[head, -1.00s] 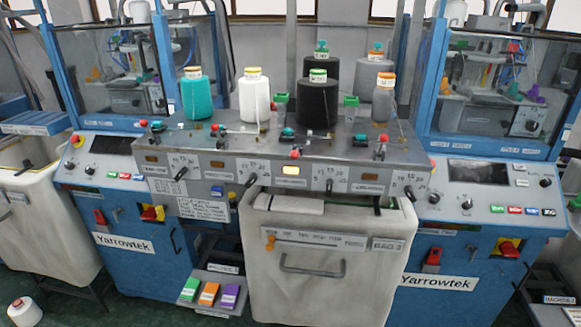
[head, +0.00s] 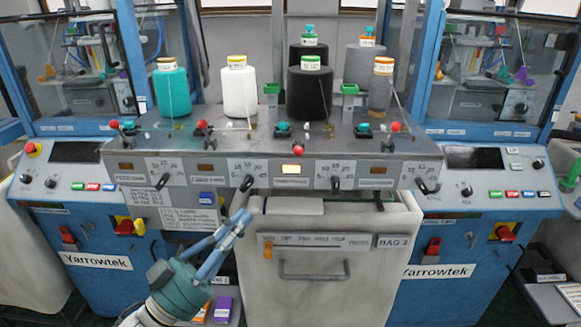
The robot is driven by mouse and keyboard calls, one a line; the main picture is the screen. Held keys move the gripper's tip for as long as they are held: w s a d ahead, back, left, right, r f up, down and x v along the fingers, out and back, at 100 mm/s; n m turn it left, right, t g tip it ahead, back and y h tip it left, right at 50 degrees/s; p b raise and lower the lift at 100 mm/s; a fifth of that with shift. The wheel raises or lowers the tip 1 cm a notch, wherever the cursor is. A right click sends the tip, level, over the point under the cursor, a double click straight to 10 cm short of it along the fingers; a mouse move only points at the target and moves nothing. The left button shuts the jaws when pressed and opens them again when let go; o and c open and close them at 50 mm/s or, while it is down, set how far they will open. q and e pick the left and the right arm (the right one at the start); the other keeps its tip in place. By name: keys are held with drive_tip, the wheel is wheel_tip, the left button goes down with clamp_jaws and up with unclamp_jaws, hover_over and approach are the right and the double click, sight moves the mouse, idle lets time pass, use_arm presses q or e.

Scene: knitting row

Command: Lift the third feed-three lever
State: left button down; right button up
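A row of red-balled levers stands along the top of the grey feed panel (head: 225,150). The third lever's red ball (head: 298,150) hangs low at the panel's front edge, just above a lit amber lamp (head: 290,168). The other red balls, such as the second (head: 202,124) and the rightmost (head: 396,127), sit higher. My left gripper (head: 241,221) is low and left of the third lever, in front of the machine and apart from that lever. Its two light-blue fingers point up and right; their gap is hard to judge. My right gripper is not in view.
Yarn cones in teal (head: 172,92), white (head: 239,92) and black (head: 309,95) stand behind the levers. Black dial handles (head: 335,185) stick out of the panel front. A pale bin (head: 330,245) with a handle stands below. Space before the third lever is clear.

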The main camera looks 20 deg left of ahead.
use_arm(q)
drive_tip(key=p, duration=0.5)
approach(300, 154)
drive_tip(key=x, duration=0.5)
drive_tip(key=shift+w, duration=0.1)
drive_tip(key=shift+w+d+r+p, duration=0.1)
drive_tip(key=shift+w+d+p, duration=0.3)
drive_tip(key=shift+w, duration=0.25)
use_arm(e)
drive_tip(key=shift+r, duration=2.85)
